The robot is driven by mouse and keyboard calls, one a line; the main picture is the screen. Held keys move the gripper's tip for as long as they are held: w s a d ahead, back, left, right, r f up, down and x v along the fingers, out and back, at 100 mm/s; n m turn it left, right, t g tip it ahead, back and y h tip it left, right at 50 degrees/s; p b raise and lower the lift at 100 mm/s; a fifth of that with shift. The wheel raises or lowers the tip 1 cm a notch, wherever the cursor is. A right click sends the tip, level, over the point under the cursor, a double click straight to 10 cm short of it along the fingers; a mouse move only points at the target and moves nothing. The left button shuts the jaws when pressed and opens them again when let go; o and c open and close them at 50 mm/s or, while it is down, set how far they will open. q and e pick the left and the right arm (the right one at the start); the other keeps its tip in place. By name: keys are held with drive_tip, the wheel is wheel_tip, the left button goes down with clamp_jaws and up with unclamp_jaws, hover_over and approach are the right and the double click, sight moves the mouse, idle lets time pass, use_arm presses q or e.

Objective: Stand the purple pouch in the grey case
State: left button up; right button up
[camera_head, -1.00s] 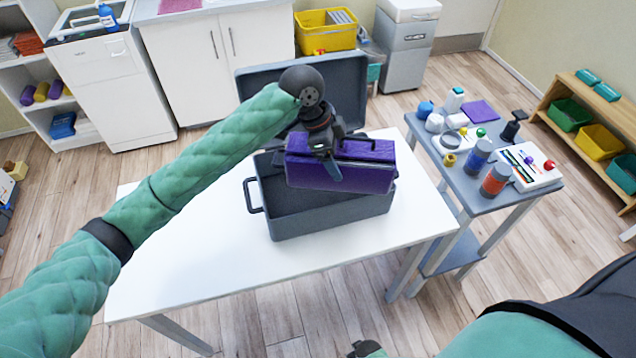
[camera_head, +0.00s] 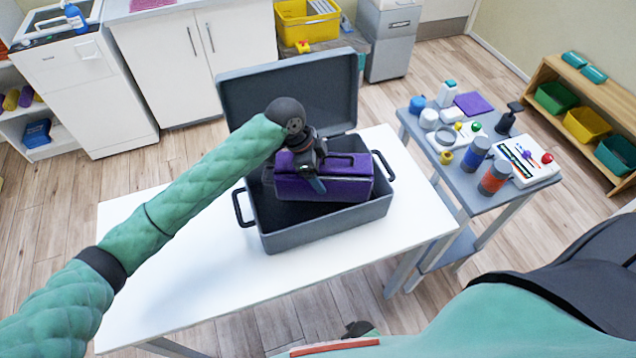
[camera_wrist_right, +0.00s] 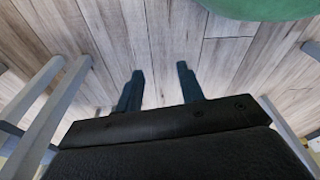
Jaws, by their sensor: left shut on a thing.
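The purple pouch (camera_head: 340,185) is within the opening of the grey case (camera_head: 320,230), upright with its handle on top.
The white table (camera_head: 170,290) is clear around the case. A grey side table (camera_head: 480,185) with bottles, jars and a purple cloth stands to the right. A wooden shelf (camera_head: 590,85) with coloured bins is farther right. White cabinets (camera_head: 200,65) stand behind.

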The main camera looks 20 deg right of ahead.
use_arm(q)
drive_tip(key=shift+s+f, duration=0.15)
drive_tip(key=shift+f, duration=0.55)
drive_tip(key=shift+f+p, duration=0.95)
drive_tip(key=shift+f, duration=1.2)
use_arm(e)
drive_tip(key=shift+s+d+f, duration=0.35)
drive_tip(key=shift+s+f, duration=0.05)
drive_tip(key=shift+f, duration=0.25)
drive_tip(key=shift+s+d+f, duration=0.35)
drive_tip(key=shift+s+f, duration=0.1)
drive_tip(key=shift+f, duration=0.15)
drive_tip(key=shift+s+d+f, duration=0.35)
drive_tip(key=shift+s+f, duration=0.05)
drive_tip(key=shift+f, duration=0.25)
use_arm(q)
drive_tip(key=o, duration=1.1)
drive_tip(key=shift+o, duration=0.2)
use_arm(e)
drive_tip(key=shift+s+d+f, duration=0.1)
drive_tip(key=shift+d, duration=0.05)
